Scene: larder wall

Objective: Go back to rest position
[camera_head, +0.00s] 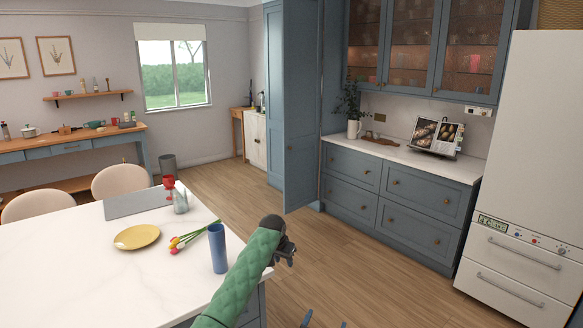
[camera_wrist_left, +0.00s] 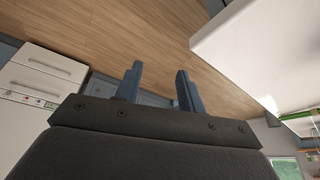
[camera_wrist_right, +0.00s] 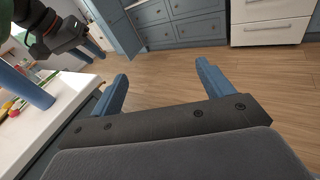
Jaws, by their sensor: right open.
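My left gripper (camera_head: 288,256) is at the end of the green-sleeved arm, in the air just right of the white island's edge. In the left wrist view its two blue fingers (camera_wrist_left: 160,72) are apart with nothing between them. My right gripper (camera_head: 325,321) shows only as blue fingertips at the bottom edge of the head view. In the right wrist view its fingers (camera_wrist_right: 160,75) are wide apart and empty, over the wooden floor. The left gripper also shows at the upper left of the right wrist view (camera_wrist_right: 88,42).
The white island (camera_head: 85,260) holds a blue cylinder (camera_head: 217,248), tulips (camera_head: 190,236), a yellow plate (camera_head: 136,237) and a glass vase (camera_head: 180,201). Blue drawers (camera_head: 400,200) and a white fridge (camera_head: 530,180) stand at right. A tall blue cabinet door (camera_head: 300,110) stands open. The floor between is clear.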

